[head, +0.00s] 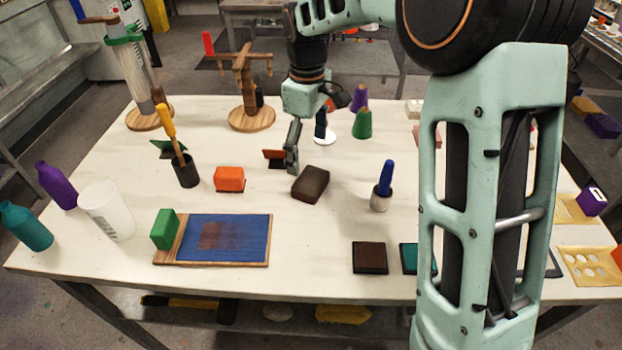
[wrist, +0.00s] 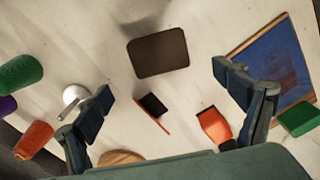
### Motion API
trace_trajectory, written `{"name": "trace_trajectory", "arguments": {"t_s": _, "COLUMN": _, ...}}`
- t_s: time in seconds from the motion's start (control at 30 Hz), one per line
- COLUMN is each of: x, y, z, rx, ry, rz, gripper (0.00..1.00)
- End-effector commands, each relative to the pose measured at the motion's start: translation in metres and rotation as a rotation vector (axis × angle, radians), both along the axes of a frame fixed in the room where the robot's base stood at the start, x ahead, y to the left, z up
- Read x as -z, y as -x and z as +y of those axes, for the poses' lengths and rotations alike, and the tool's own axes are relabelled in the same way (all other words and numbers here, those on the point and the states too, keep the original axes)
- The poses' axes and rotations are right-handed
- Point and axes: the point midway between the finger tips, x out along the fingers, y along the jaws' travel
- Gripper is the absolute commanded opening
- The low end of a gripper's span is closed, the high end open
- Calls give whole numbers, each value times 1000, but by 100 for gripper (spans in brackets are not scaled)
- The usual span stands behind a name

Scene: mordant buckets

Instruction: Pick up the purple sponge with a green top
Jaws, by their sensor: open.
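I cannot make out a sponge that is clearly purple with a green top. A purple block with a pale mark (head: 593,201) sits at the table's right side; no green top shows on it. A plain green block (head: 165,229) stands at the left end of a blue-faced board. My gripper (head: 292,165) points down over the middle of the table, beside a dark brown block (head: 310,184). In the wrist view my gripper (wrist: 163,80) has its fingers wide apart with nothing held. The brown block (wrist: 158,53) lies just beyond the fingertips.
An orange block (head: 229,179), a dark cup (head: 187,171) and a small red-and-black item (head: 274,155) lie near my gripper. A purple cone (head: 358,97) and a green cone (head: 363,123) stand behind. My arm hides part of the table's right side. The front middle has free room.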

Motion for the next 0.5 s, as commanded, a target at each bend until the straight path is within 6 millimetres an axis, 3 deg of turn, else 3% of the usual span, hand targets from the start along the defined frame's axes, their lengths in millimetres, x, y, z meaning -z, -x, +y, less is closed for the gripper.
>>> {"name": "trace_trajectory", "arguments": {"t_s": 0.1, "x": 20, "y": 0, "z": 0, "rx": -1, "ry": 2, "rz": 1, "gripper": 89}}
{"name": "trace_trajectory", "arguments": {"t_s": 0.33, "x": 38, "y": 1, "z": -1, "rx": -2, "ry": 3, "rz": -1, "gripper": 89}}
{"name": "trace_trajectory", "arguments": {"t_s": 0.5, "x": 63, "y": 4, "z": -5, "rx": -2, "ry": 3, "rz": 0, "gripper": 89}}
